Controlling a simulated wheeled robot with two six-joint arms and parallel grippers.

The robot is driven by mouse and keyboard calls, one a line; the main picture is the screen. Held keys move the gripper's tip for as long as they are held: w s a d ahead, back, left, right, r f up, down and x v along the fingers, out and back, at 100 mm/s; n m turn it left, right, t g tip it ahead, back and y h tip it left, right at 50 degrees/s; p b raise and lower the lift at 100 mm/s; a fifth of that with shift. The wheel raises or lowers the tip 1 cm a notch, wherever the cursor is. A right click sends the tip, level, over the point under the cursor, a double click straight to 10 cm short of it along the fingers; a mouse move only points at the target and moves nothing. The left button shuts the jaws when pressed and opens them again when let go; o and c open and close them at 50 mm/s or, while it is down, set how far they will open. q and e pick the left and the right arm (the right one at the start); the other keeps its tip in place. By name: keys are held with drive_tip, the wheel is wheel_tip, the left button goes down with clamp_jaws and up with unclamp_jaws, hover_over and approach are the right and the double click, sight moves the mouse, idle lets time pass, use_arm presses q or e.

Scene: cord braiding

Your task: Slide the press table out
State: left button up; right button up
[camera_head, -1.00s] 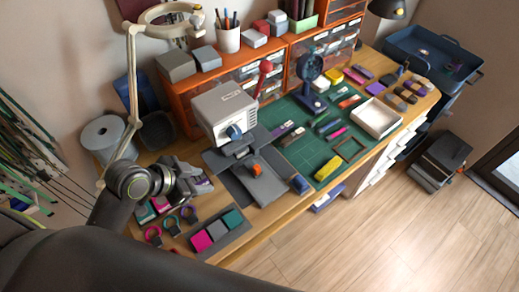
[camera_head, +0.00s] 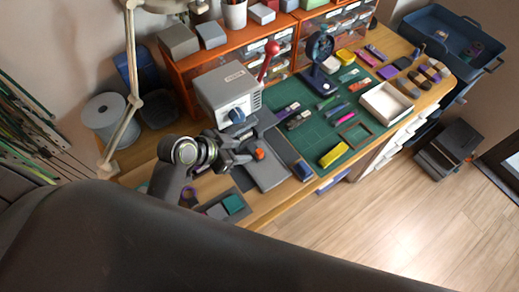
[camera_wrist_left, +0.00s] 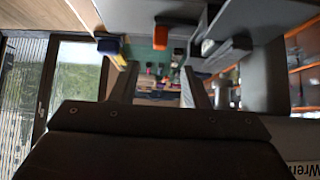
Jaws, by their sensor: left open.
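The press (camera_head: 225,92) is a light grey box with a blue knob and a red-knobbed lever (camera_head: 271,50). Its press table (camera_head: 268,177) is a flat grey plate at the front, with an orange handle (camera_head: 259,154) on it. My left gripper (camera_head: 246,153) is open and empty, just left of the orange handle and in front of the press; it covers part of the plate. My right gripper is not in view.
A blue block (camera_head: 303,169) lies right of the plate. A green mat (camera_head: 318,128) with several tools and a yellow block (camera_head: 333,154) is further right. A dark tray with colored squares (camera_head: 233,203) is in front. Orange drawers stand behind.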

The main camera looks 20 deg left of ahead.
sight(259, 151)
use_arm(q)
drive_tip(key=shift+x, duration=5.05)
clamp_jaws()
